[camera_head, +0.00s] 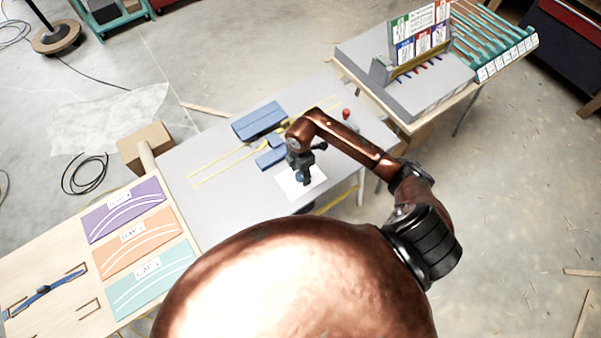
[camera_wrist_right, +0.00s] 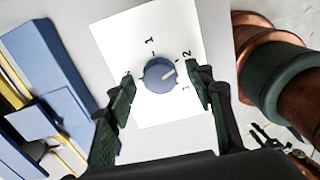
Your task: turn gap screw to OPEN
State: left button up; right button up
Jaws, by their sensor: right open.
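The gap screw is a round blue knob (camera_wrist_right: 158,76) with a white pointer line, set on a white sheet (camera_wrist_right: 143,112) marked 1, 2 and 3. The line points right and slightly up, between the 2 and the 3. I cannot make out an OPEN label; my fingers cover part of the sheet. My right gripper (camera_wrist_right: 160,82) is open, with one finger on each side of the knob and a visible gap to it on both sides. In the head view the right gripper (camera_head: 302,171) points down over the white sheet (camera_head: 316,186). My left gripper is not in view.
Blue blocks (camera_head: 260,121) and yellow strips (camera_head: 212,166) lie on the grey table left of the knob. A small red object (camera_head: 346,114) stands toward the back right. Coloured gap cards (camera_head: 133,245) lie on the left board. A sign rack (camera_head: 420,35) stands behind.

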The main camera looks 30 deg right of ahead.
jog(key=shift+f, duration=0.1)
jog(key=shift+c, duration=0.6)
jog(key=c, duration=1)
jog(key=shift+c, duration=0.4)
